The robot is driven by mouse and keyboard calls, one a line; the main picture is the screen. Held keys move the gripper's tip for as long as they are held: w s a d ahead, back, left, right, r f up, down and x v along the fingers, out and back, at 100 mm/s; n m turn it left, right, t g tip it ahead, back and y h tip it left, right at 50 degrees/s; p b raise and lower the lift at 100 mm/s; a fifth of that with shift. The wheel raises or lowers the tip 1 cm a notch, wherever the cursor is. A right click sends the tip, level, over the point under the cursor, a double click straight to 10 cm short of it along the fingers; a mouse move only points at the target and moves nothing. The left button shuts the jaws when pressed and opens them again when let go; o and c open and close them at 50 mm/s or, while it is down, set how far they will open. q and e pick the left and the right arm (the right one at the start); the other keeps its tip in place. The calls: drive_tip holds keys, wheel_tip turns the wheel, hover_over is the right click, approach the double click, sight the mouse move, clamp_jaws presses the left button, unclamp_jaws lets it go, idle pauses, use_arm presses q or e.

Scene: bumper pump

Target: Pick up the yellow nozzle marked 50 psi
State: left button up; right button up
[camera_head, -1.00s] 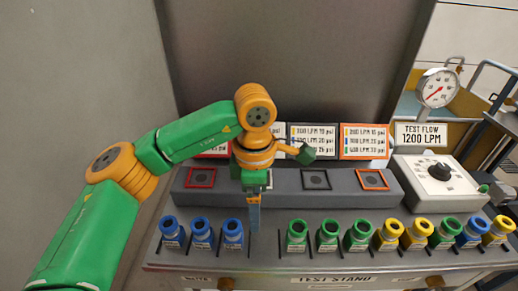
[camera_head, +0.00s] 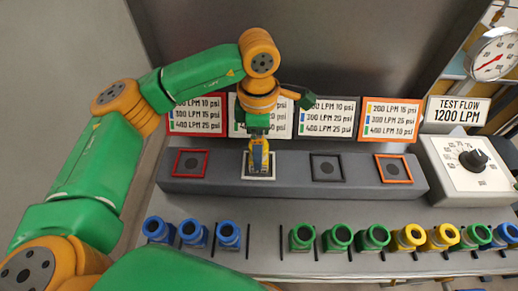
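My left gripper (camera_head: 259,160) points down at the white-framed pad on the grey ledge. A yellow nozzle (camera_head: 265,163) is at its fingertips, over or on that pad, partly hidden by the blue fingers. I see the fingers edge-on and cannot tell whether they are closed on it. Two other yellow nozzles, one (camera_head: 409,237) and another (camera_head: 441,236), stand upright in the front row, right of the green ones. No 50 psi marking is readable on any nozzle. My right gripper is out of view.
Blue nozzles (camera_head: 193,233) stand at the left of the row and green ones (camera_head: 339,237) in the middle, with an empty gap between. Red (camera_head: 190,163), black (camera_head: 326,168) and orange (camera_head: 393,168) framed pads are bare. Signs, a gauge (camera_head: 495,54) and a knob box (camera_head: 467,167) stand behind.

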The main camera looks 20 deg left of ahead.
sight(264, 170)
use_arm(q)
wheel_tip(264, 170, down, 4)
drive_tip(key=shift+w+f+p, duration=0.1)
drive_tip(key=shift+w+p, duration=0.05)
drive_tip(key=shift+p, duration=0.25)
clamp_jaws()
drive_tip(key=shift+r, duration=0.2)
